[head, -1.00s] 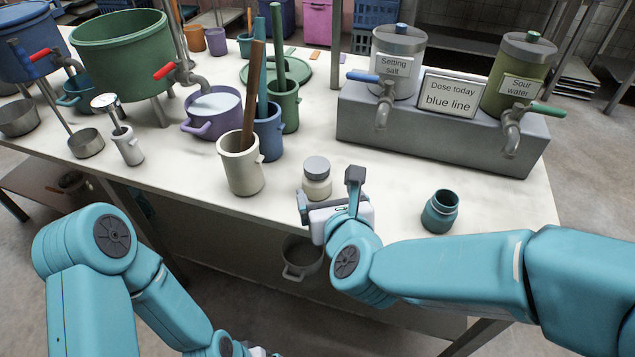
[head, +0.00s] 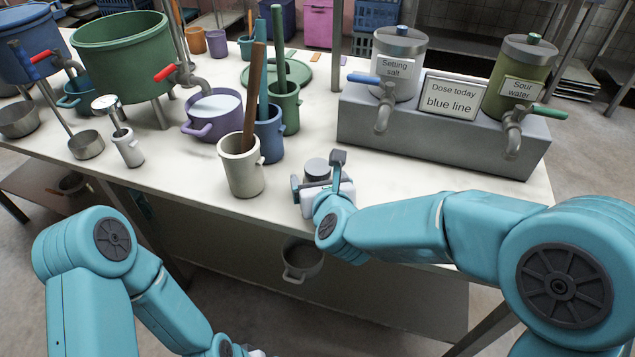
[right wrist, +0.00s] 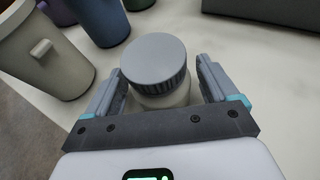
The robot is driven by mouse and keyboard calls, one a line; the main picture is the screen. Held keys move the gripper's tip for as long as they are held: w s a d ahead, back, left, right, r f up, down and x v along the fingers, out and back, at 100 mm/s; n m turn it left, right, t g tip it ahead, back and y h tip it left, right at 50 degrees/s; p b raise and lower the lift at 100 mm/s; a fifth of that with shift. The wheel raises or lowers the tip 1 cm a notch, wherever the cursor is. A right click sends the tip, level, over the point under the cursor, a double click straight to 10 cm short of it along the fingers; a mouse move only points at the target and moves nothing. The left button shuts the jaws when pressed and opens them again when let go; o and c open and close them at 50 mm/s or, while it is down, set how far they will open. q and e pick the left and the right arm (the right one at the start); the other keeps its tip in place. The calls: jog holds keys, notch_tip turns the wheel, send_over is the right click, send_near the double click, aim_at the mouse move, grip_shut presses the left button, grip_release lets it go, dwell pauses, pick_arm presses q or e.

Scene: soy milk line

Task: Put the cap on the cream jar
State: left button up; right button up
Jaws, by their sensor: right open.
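The cream jar (right wrist: 165,97) stands upright on the table, with a grey ribbed cap (right wrist: 158,62) on its top. In the head view the cap (head: 317,168) shows between my right fingers and the jar body is mostly hidden. The cap looks level; I cannot tell how firmly it sits. My right gripper (head: 318,176) is open, low over the table. In the right wrist view its fingers (right wrist: 161,75) stand on either side of the jar and cap, with a gap visible on the right. My left arm shows at the lower left, its fingers out of frame.
A white pot with a wooden stick (head: 242,172) stands close left of the jar. The grey dosing stand (head: 440,135) is behind to the right. The table's front edge is close to my right gripper. A teal open jar is hidden now behind my right arm.

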jog(key=shift+w, duration=0.25)
jog(key=c, duration=1.2)
jog(key=shift+c, duration=0.2)
notch_tip(320, 180, up, 20)
jog(key=p, duration=0.8)
